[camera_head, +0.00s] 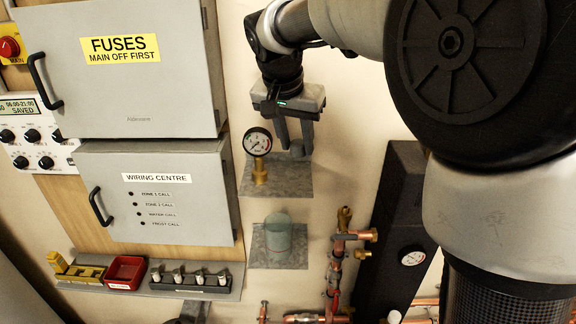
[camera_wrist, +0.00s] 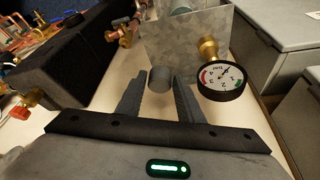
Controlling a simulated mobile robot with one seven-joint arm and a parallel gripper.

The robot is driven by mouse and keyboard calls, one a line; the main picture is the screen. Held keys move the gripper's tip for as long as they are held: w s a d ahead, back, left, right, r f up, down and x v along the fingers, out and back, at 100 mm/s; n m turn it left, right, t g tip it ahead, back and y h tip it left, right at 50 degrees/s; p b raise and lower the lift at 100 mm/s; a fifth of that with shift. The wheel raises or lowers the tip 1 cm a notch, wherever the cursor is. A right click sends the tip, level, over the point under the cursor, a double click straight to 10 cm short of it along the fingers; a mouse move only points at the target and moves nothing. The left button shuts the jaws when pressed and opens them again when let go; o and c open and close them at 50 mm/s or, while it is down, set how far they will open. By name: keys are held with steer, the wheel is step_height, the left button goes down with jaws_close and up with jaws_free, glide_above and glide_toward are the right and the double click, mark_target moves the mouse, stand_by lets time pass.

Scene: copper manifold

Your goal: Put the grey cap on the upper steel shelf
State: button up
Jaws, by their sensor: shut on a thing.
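The small grey cap (camera_head: 297,149) is a short round piece held between the fingertips of my gripper (camera_head: 294,143). The cap also shows in the wrist view (camera_wrist: 160,79), between the two dark fingers of my gripper (camera_wrist: 160,88). The upper steel shelf (camera_head: 288,183) is a grey plate on the wall. The cap is in front of or over its right part in the head view; I cannot tell whether they touch. The shelf also shows past the cap in the wrist view (camera_wrist: 172,42).
A brass-stemmed pressure gauge (camera_head: 258,143) stands on the upper shelf, left of my gripper. A lower steel shelf (camera_head: 262,262) holds a translucent cup (camera_head: 279,236). Copper pipework (camera_head: 334,275) is at lower right. Grey cabinets (camera_head: 160,205) are at left.

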step_height(320, 180, down, 7)
steer(key=shift+f, duration=0.2)
stand_by(0.3)
steer(key=shift+f, duration=0.2)
steer(key=o, duration=0.7)
steer(key=shift+o, duration=0.2)
